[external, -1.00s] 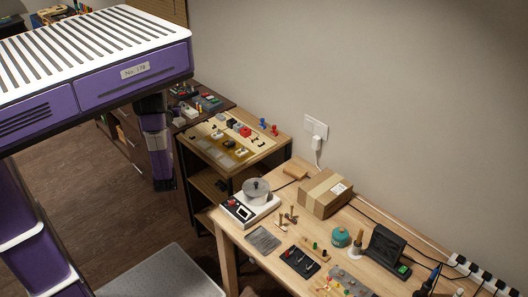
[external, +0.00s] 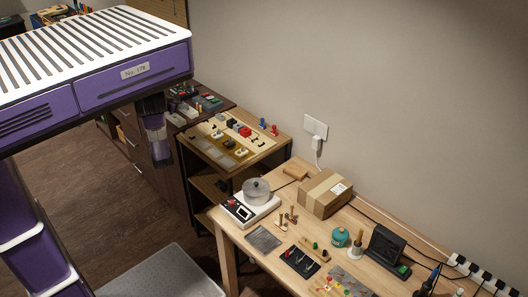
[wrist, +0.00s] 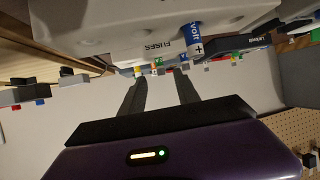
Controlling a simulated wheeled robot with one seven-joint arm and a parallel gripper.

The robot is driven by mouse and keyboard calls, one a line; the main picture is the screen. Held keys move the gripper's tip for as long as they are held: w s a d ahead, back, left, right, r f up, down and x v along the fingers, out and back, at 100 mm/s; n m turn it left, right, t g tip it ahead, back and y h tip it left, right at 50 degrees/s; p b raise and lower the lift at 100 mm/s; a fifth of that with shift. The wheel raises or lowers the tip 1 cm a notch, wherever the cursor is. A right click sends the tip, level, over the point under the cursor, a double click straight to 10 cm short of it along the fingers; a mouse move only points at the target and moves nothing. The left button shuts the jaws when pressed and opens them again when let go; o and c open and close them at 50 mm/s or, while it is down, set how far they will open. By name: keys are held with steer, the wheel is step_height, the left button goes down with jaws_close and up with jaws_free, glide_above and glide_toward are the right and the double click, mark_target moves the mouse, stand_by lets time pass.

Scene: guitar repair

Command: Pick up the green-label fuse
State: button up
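In the wrist view, a white holder printed FUSES (wrist: 158,46) hangs at the top of the picture. Small coloured ends show beside it, including a tiny green patch (wrist: 158,61); it may be the green-label fuse, but it is too small to be sure. My gripper (wrist: 160,84) has its two dark fingers apart, with nothing visible between them, pointing toward the holder. In the external view, part of my purple arm (external: 156,142) shows beside the dark cabinet; the gripper's tips cannot be made out there.
A blue battery-like cylinder (wrist: 195,39) sits beside the FUSES print. In the external view, the dark cabinet top (external: 222,92) holds small parts and trays. A wooden shelf unit (external: 274,146) and a workbench (external: 290,180) with tools and a cardboard box (external: 322,196) stand to the right.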

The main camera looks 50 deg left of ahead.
steer(key=shift+p+x, duration=0.6)
steer(key=shift+x, duration=1.95)
steer(key=shift+a+r, duration=0.1)
jaws_close()
